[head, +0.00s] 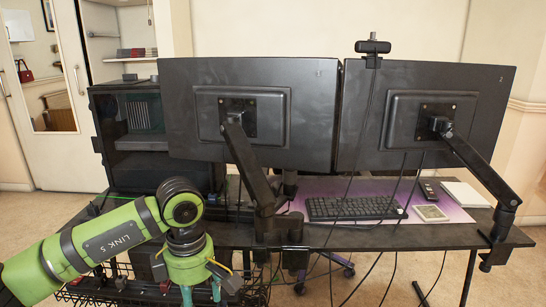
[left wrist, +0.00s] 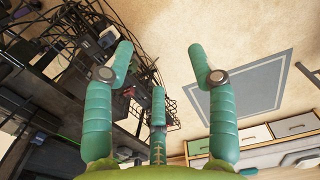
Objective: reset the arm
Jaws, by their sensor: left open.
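My left arm comes in from the lower left in the head view, green with black joints. My left gripper (head: 200,290) hangs downward in front of the desk's near edge, left of the middle. Its fingertips are cut off or hidden at the bottom of the head view. In the left wrist view the green fingers of my left gripper (left wrist: 160,62) are spread apart with nothing between them. Part of a wire basket with cables shows beyond them on the left. My right gripper is in neither view.
Two black monitors (head: 250,110) (head: 425,115) stand on arms clamped to the dark desk (head: 350,236), backs facing me. A keyboard (head: 355,208) lies on a purple mat (head: 455,213). A black computer case (head: 140,140) stands left. Cables and a wire basket (head: 90,293) hang below the desk.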

